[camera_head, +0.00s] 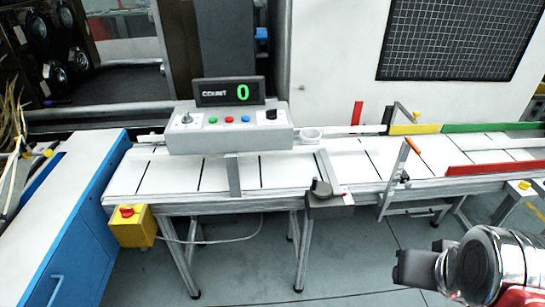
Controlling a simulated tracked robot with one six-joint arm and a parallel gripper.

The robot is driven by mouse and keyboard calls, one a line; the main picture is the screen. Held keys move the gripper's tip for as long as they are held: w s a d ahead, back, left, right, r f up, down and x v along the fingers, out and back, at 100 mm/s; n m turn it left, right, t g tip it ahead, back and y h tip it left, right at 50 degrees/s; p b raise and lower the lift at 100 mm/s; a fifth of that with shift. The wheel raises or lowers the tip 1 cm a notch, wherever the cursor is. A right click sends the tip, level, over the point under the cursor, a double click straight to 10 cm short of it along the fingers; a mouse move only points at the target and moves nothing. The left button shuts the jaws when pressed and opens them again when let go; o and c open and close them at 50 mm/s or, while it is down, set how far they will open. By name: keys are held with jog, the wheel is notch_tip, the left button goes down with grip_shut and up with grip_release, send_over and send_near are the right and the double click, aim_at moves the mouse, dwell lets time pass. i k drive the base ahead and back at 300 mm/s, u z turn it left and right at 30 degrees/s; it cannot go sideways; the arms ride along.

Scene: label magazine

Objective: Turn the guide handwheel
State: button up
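A small black knob (321,188), which looks like the guide handwheel, stands on a dark grey box at the front edge of the conveyor (222,174). A small red mark shows at its right. My gripper (402,267) is at the lower right, in front of the conveyor and right of the knob, and apart from it. Its dark end points left. I cannot make out whether its fingers are open or shut, and no object shows at its tip.
A yellow box with a red button (130,225) hangs at the front left. A red guide rail (490,168) and an orange-topped post (412,146) stand to the right.

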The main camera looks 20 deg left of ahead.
aim_at(321, 189)
jog(key=k, duration=1.35)
jog(key=u, duration=0.65)
jog(key=i, duration=1.95)
jog(key=z, duration=0.6)
